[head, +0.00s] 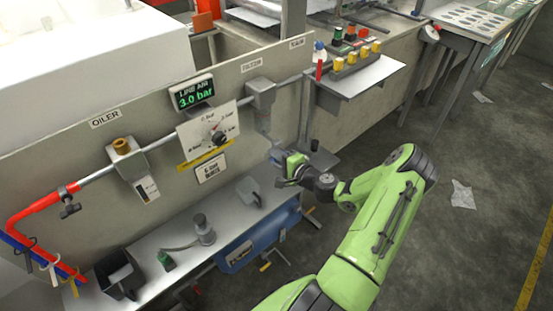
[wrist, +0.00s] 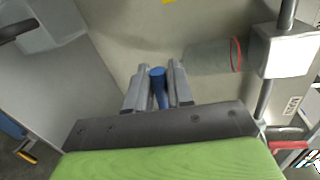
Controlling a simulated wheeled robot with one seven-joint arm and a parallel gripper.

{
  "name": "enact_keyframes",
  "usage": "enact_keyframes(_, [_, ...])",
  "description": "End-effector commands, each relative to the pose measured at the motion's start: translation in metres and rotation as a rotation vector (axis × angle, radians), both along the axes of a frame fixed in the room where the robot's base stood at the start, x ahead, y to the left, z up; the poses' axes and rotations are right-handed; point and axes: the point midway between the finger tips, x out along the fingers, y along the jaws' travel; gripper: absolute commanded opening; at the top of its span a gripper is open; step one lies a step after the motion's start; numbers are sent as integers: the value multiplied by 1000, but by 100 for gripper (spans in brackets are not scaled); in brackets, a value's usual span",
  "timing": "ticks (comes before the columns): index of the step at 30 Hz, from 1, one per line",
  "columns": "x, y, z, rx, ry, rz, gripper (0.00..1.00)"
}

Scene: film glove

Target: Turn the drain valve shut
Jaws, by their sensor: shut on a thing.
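My gripper (head: 276,157) is at the wall panel, below the grey filter housing (head: 261,92) and its clear bowl (head: 263,124). In the wrist view its two pale fingers (wrist: 160,80) are shut on a small blue piece, which I take as the drain valve (wrist: 158,74). The valve stands between the fingertips, in line with the end of the clear bowl (wrist: 208,56). The bowl has a red ring and joins the grey housing (wrist: 286,50) at right. In the head view the valve is hidden by the gripper, and its turn angle cannot be told.
A pipe with a red left end (head: 42,203) runs along the panel. A gauge (head: 208,130), a display reading 3.0 bar (head: 192,92) and an oiler (head: 125,155) are to the left. The shelf below holds a black bin (head: 118,277) and a grey scoop-like item (head: 250,191).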

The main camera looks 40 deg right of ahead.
Motion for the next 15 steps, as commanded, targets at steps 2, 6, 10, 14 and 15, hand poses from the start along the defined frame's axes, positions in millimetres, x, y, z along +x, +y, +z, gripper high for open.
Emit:
enact_keyframes(2, [0,1,-4,-34,3,1,0])
enact_keyframes(6, [0,1,-6,-75,2,2,0])
enact_keyframes(10, [0,1,-6,-96,1,2,0])
enact_keyframes(14, [-1,1,-6,-104,2,2,0])
enact_keyframes(15, [-1,1,-6,-105,2,2,0])
